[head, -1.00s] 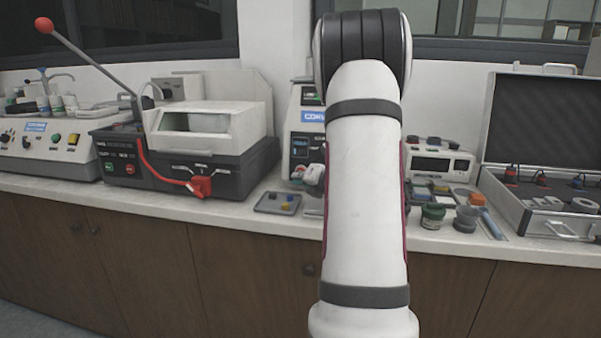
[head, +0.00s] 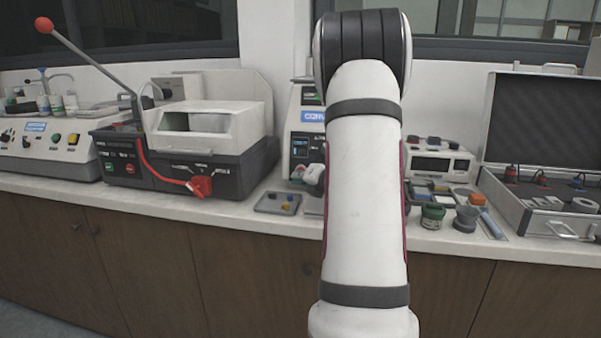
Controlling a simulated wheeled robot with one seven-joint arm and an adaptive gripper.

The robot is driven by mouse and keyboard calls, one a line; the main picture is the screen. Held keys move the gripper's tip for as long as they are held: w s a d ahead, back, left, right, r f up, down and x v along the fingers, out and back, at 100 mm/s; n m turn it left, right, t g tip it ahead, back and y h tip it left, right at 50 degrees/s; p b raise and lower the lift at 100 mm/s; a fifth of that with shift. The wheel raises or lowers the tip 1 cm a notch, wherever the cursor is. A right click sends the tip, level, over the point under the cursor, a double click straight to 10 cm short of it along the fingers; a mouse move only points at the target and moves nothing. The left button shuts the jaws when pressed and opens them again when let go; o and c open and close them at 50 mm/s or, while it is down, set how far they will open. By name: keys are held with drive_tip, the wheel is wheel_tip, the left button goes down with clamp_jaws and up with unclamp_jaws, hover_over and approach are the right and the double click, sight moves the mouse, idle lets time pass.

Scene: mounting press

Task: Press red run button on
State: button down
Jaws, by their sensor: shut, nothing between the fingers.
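A white machine with a blue label and a dark display panel (head: 305,148) stands at the back of the counter, its right part hidden behind my arm. No red run button can be made out on the part that shows. A small rounded grey-white part (head: 313,175) shows low on its front, just left of my arm; I cannot tell what it belongs to. My arm rises through the middle of the head view. My gripper is hidden behind it, so its distance from the machine does not show.
Left stands a dark cutting machine (head: 232,175) with a raised red-knobbed lever (head: 85,60), a red switch (head: 200,187) and a small red button (head: 130,169). A small tray (head: 268,208) lies in front. Jars (head: 432,217) and an open case (head: 535,215) crowd the right.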

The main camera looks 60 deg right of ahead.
drive_tip(key=shift+d, duration=0.1)
idle(0.3)
drive_tip(key=shift+w+d+f, duration=0.1)
drive_tip(key=shift+w+d, duration=0.1)
drive_tip(key=shift+d, duration=0.1)
drive_tip(key=shift+a, duration=0.1)
drive_tip(key=shift+s+a, duration=0.2)
drive_tip(key=shift+a, duration=0.05)
idle(0.4)
drive_tip(key=shift+s+a+r+b, duration=0.1)
drive_tip(key=shift+s+a+r, duration=0.2)
drive_tip(key=shift+a, duration=0.6)
drive_tip(key=shift+s+a+r+b, duration=0.15)
drive_tip(key=shift+s+a, duration=0.3)
drive_tip(key=shift+a, duration=0.5)
drive_tip(key=shift+s+a+r+b, duration=0.1)
drive_tip(key=shift+s+a+r, duration=0.2)
drive_tip(key=shift+a, duration=0.6)
drive_tip(key=shift+f, duration=0.1)
